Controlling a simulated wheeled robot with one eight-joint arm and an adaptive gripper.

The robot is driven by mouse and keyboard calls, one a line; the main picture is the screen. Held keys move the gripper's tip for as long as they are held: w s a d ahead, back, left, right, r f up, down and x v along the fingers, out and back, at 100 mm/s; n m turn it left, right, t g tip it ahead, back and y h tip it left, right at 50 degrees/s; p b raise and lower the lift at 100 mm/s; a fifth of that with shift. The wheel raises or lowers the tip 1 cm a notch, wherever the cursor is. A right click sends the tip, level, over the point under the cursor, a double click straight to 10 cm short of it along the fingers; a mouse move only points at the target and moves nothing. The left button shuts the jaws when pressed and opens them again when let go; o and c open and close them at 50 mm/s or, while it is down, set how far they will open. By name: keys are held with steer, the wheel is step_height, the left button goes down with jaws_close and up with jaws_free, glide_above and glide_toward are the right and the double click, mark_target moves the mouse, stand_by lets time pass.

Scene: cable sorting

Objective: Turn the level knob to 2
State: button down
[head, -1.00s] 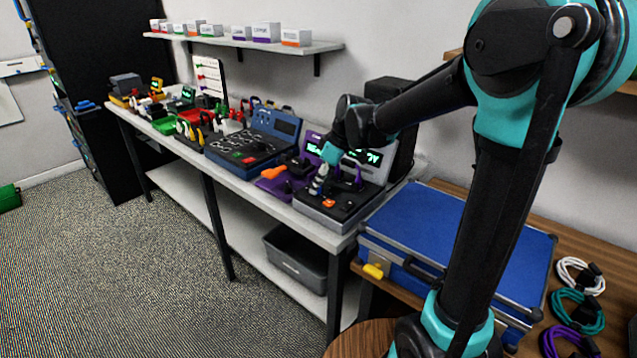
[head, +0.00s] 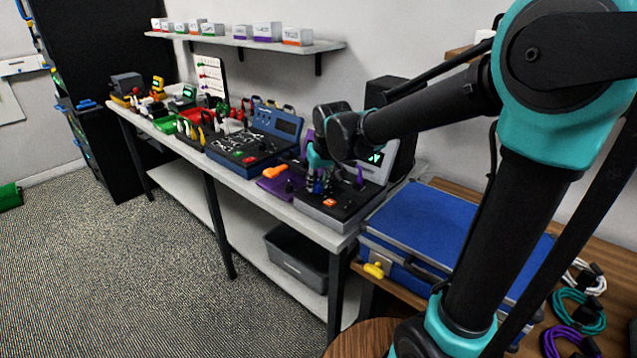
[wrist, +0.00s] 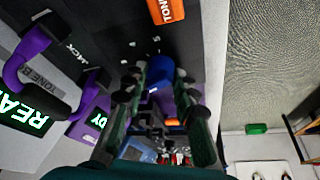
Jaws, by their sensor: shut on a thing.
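The level knob appears as a round blue knob (wrist: 157,68) on a dark panel in the wrist view, with small white marks around it. My gripper (wrist: 160,78) has its fingers on either side of the knob and is shut on it. Which mark the knob points to cannot be read. In the head view, my gripper (head: 318,185) points down at the tester's dark panel (head: 345,207), and my arm hides part of its lit screen. An orange TONE button (wrist: 166,10) sits on the same panel.
A purple handle (wrist: 35,45) and the JACK label stand left of the knob in the wrist view. A purple tray (head: 272,186) with an orange tool (head: 275,172) lies left of the tester. A blue case (head: 415,228) lies to the right.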

steer(key=shift+m, duration=0.6)
steer(key=c, duration=1.2)
jaws_free()
steer(key=v, duration=1.2)
steer(key=shift+a, duration=0.25)
steer(key=shift+s+h, duration=0.15)
steer(key=shift+h, duration=0.15)
